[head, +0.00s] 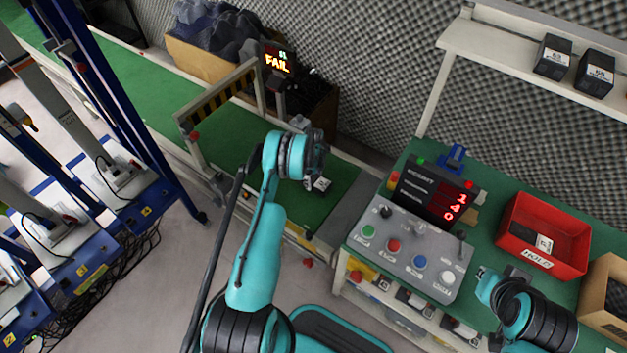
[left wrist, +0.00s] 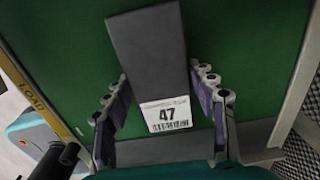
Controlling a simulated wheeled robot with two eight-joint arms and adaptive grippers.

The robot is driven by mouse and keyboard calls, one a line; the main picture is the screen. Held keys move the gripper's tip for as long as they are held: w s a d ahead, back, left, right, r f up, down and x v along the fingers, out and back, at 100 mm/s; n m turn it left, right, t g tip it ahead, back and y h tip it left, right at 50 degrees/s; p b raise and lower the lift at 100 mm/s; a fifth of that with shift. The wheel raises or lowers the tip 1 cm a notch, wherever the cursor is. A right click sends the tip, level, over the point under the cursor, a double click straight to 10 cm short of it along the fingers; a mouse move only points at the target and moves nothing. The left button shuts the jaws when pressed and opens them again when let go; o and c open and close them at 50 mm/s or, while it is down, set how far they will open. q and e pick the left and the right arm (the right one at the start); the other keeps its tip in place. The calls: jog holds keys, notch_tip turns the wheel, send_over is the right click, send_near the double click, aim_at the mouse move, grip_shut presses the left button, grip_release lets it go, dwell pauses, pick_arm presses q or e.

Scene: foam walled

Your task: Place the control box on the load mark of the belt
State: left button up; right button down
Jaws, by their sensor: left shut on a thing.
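The control box is a dark grey block (left wrist: 150,55) with a white label reading 47, in the left wrist view. My left gripper (left wrist: 165,115) is shut on its labelled end, one finger on each side. In the head view my left gripper (head: 318,172) is over the green belt (head: 342,188), and the box's white label (head: 321,184) shows just below it. I cannot tell whether the box touches the belt. A yellow strip marked LOAD (left wrist: 35,100) runs along the belt's edge. My right gripper (head: 484,284) is by the control panel; its finger opening is unclear.
A grey button panel (head: 410,262) and a display (head: 432,192) stand on the right bench. A red HOLD bin (head: 545,235) holds a dark box. A striped gate (head: 220,100) crosses the belt behind my left gripper, near a FAIL sign (head: 278,60).

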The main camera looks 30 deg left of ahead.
pick_arm(q)
jog(key=shift+f, duration=0.1)
jog(key=o, duration=1.4)
jog(key=shift+o, duration=0.2)
